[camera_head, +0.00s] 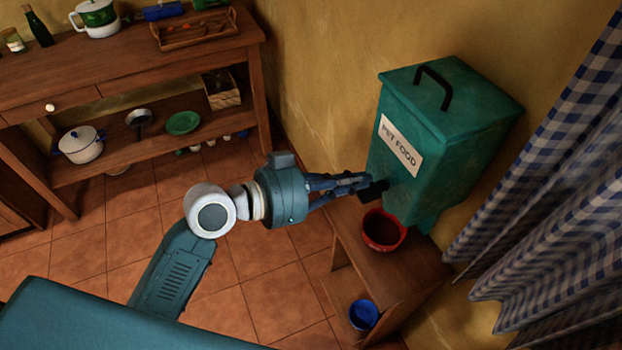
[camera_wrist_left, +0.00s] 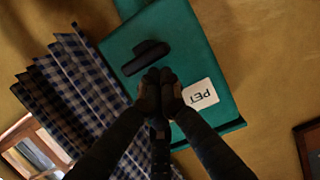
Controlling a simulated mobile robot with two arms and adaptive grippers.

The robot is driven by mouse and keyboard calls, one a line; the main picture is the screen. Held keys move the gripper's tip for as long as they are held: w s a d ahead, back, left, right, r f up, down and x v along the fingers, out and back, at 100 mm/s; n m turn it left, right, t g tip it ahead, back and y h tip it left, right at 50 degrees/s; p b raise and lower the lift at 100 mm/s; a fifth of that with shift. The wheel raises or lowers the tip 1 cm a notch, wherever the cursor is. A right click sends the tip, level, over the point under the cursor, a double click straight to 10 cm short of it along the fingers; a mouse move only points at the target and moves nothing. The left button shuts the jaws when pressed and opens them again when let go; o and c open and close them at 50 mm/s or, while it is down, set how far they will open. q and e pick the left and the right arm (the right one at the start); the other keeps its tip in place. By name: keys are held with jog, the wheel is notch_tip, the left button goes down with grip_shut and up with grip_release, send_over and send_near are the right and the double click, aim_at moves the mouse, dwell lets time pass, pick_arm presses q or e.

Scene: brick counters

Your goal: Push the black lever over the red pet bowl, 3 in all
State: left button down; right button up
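A green dispenser (camera_head: 455,130) labelled PET FOOD stands on a wooden stand against the wall. The black lever (camera_head: 374,191) sticks out low on its front, and it also shows in the left wrist view (camera_wrist_left: 147,57). The red pet bowl (camera_head: 384,243) sits below the lever on the stand; I cannot tell what is in it. My left gripper (camera_head: 366,181) has its fingers together and empty, with the tips right at the lever. They also show in the left wrist view (camera_wrist_left: 160,77). I cannot tell whether they touch it. My right gripper is not in view.
The wooden stand (camera_head: 410,275) has a blue bowl (camera_head: 363,314) on its lower level. A checked curtain (camera_head: 560,160) hangs at the right. A wooden counter (camera_head: 110,65) with dishes and a tray (camera_head: 195,30) is at the upper left. Tiled floor (camera_head: 250,305) is open between.

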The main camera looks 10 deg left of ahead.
pick_arm(q)
jog(key=b+v, duration=0.4)
jog(key=v, duration=0.6)
jog(key=shift+r, duration=0.4)
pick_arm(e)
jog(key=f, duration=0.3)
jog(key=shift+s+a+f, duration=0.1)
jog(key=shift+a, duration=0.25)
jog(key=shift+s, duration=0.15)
pick_arm(q)
jog(key=shift+a, duration=0.1)
